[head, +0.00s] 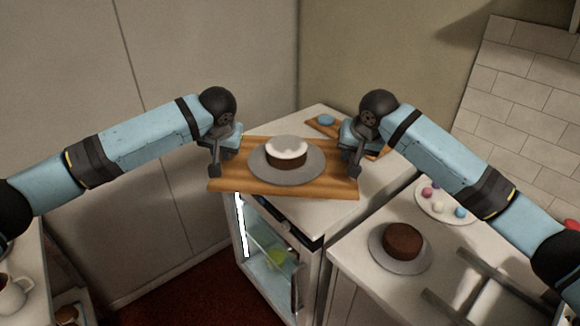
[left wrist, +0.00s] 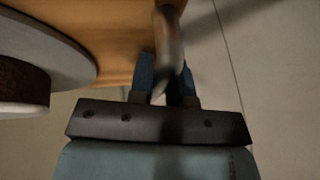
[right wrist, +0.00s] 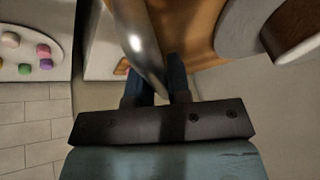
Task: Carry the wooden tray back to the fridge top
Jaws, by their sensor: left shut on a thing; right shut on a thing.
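The wooden tray (head: 225,186) is held level between my two grippers, in front of and above the near part of the white fridge top (head: 322,222). On it sits a grey turntable (head: 257,172) with a white-topped brown cake (head: 287,150). My left gripper (head: 214,168) is shut on the tray's left handle, which shows in the left wrist view (left wrist: 170,50). My right gripper (head: 354,170) is shut on the right handle, a metal bar in the right wrist view (right wrist: 140,45). The tray hides part of the fridge top, so I cannot tell whether they touch.
A wooden board (head: 322,128) with a blue item lies at the back of the fridge top. The fridge front shows a lit interior (head: 265,255). On the right counter are a chocolate cake (head: 404,242) on a grey turntable and a plate of coloured balls (head: 432,208). A white mug (head: 14,294) stands lower left.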

